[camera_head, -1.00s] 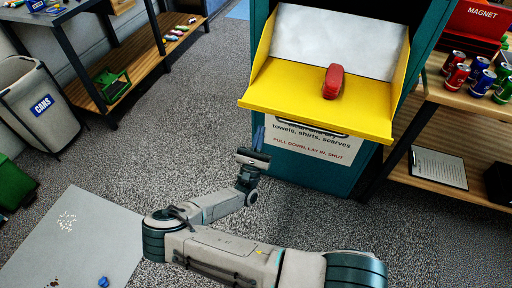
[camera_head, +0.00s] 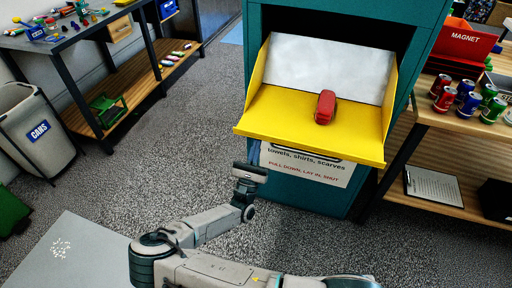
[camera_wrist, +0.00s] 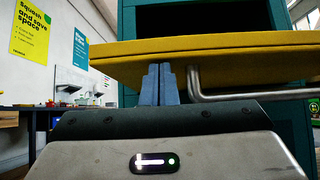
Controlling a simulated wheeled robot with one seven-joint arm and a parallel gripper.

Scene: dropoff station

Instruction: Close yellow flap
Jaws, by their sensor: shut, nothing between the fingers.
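The yellow flap (camera_head: 290,125) of the teal bin is pulled down and open, with yellow side walls and a pale back panel. A red rounded object (camera_head: 325,107) lies on it. In the wrist view, the flap's edge (camera_wrist: 210,44) spans the upper picture, with a bent metal handle bar (camera_wrist: 240,95) below it. My gripper (camera_wrist: 158,84) is shut and empty, its blue-grey fingers together just under the flap edge, left of the handle. I cannot tell if they touch. In the head view, the gripper's body shows below the flap's left part, and its fingers are hard to make out.
A wooden shelf (camera_head: 440,170) with cans and a clipboard (camera_head: 435,186) stands close on the bin's right. A grey CANS bin (camera_head: 35,130) and a workbench (camera_head: 85,35) are at the left. The carpet left of the teal bin (camera_head: 305,190) is clear.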

